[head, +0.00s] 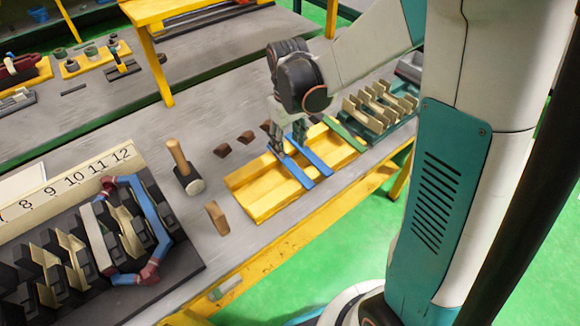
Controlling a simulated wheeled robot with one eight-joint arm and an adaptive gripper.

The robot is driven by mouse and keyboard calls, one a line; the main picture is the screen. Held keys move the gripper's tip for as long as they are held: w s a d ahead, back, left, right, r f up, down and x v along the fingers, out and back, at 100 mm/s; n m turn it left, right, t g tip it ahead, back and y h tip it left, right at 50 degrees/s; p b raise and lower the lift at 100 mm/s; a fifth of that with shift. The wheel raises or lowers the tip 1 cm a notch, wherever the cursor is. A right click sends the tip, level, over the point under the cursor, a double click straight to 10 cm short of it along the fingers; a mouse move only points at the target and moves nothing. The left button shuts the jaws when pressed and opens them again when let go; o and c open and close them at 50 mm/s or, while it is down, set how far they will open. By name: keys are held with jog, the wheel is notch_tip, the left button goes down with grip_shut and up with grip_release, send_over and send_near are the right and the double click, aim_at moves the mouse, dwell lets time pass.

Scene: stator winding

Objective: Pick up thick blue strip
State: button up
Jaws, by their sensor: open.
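Two blue strips lie side by side, slanting across a yellow tray (243,187). The left blue strip (296,174) and the right blue strip (318,163) look alike in size here, so I cannot tell which is the thick one. A green strip (346,135) lies at the tray's right end. My gripper (289,143) points down over the far ends of the blue strips, with its fingers apart. The fingers hide those far ends, and I cannot tell whether they touch a strip.
A rack of cream holders (380,108) is at the right. A numbered stator fixture (75,180) fills the lower left. A yellow shelf frame (155,65) stands behind.

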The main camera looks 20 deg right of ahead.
aim_at(290, 164)
jog(key=f+b, duration=0.1)
jog(key=f, duration=0.1)
jog(key=s+f+b, duration=0.1)
jog(key=f, duration=0.2)
jog(key=shift+f, duration=0.5)
jog(key=shift+r, duration=0.1)
grip_shut()
